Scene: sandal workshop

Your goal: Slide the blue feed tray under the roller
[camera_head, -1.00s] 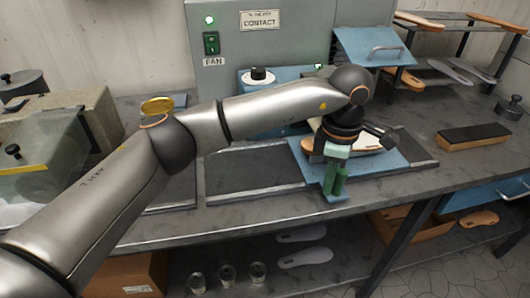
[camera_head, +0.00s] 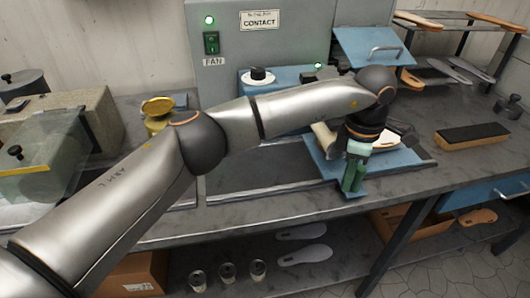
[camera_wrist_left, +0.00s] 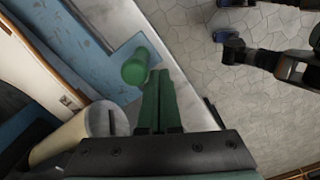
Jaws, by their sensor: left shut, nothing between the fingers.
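The blue feed tray (camera_head: 322,168) lies on the bench on dark rails, with a pale, tan-edged sole (camera_head: 390,142) on it. In the left wrist view, the tray (camera_wrist_left: 100,62) has a green upright handle (camera_wrist_left: 136,68) near its edge. My left gripper (camera_head: 353,180) is at the tray's front tab; its green fingers (camera_wrist_left: 158,98) are shut with nothing between them, close beside the handle. I cannot tell if they touch it. A cream cylinder, seemingly the roller (camera_head: 325,140), is partly hidden behind my arm; it also shows in the left wrist view (camera_wrist_left: 62,140).
The grey control cabinet (camera_head: 280,45) and a blue machine body stand behind. A guarded wheel (camera_head: 45,165) stands at left. Dark rails (camera_head: 250,180) left of the tray are clear.

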